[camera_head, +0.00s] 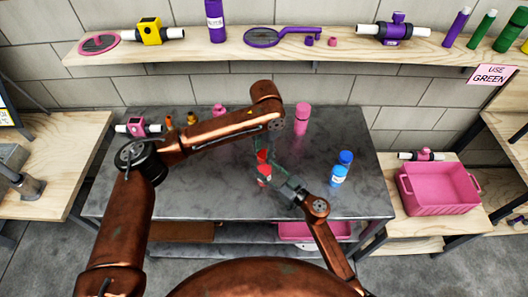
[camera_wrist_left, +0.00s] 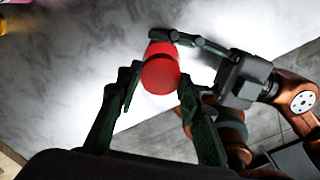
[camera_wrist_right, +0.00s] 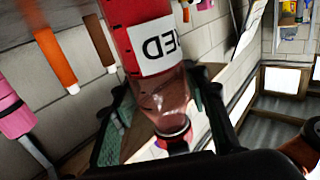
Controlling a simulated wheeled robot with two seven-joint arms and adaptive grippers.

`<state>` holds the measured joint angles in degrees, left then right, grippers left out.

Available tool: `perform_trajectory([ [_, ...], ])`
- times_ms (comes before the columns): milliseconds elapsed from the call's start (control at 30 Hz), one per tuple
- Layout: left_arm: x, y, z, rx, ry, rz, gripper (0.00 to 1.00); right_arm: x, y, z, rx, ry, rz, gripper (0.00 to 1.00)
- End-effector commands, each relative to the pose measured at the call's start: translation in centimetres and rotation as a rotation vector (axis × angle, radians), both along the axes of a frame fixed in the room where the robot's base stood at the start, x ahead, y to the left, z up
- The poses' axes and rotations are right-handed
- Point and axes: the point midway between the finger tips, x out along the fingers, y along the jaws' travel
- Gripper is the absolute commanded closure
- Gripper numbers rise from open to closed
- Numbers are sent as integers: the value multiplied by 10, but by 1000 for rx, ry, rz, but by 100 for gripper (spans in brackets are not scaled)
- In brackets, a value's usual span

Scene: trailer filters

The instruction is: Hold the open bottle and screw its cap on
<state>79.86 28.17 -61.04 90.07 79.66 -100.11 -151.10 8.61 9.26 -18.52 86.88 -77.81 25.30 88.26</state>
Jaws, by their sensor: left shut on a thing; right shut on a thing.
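The red bottle (camera_head: 264,178) stands upright near the middle of the grey table. In the right wrist view the bottle (camera_wrist_right: 122,40) appears upside down, with a white label and a clear, narrowing neck between my fingers. My right gripper (camera_head: 281,176) comes in from the side and is shut on the bottle. The red cap (camera_wrist_left: 160,75) is between the fingers of my left gripper (camera_wrist_left: 157,90), which reaches down from above and is shut on it. The cap is in line over the bottle. I cannot tell whether its threads are engaged; the fingers hide the joint.
A pink bottle (camera_head: 302,118) stands at the back. Small coloured items and a pink fitting (camera_head: 138,127) are at the back left. A pink crate (camera_head: 440,190) is at far right. The table's left front is clear.

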Motion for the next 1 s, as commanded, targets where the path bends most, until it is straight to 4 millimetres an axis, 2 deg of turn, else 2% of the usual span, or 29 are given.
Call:
perform_trajectory([
  [100, 2, 1, 2, 1, -6, -198, 76, -1, 1, -1, -1, 0, 4, 100],
  [233, 2, 0, 2, -1, -5, -339, 76, -1, 1, -1, -1, 0, 4, 100],
  [600, 2, 1, 1, -1, -4, -385, 76, -1, 2, -1, -1, 0, 5, 100],
  [633, 2, 1, 1, -1, -4, -385, 65, -1, 2, -1, -1, 0, 5, 100],
  [800, 1, 1, 1, -1, -2, -384, 53, -1, 1, -1, -1, 0, 4, 100],
  [867, 1, 1, 1, -1, -2, -384, 49, -1, 1, -1, -1, 1, 3, 100],
  [1000, 1, 1, 0, -1, 0, -384, 48, -1, 1, -1, -1, 1, 2, 100],
])
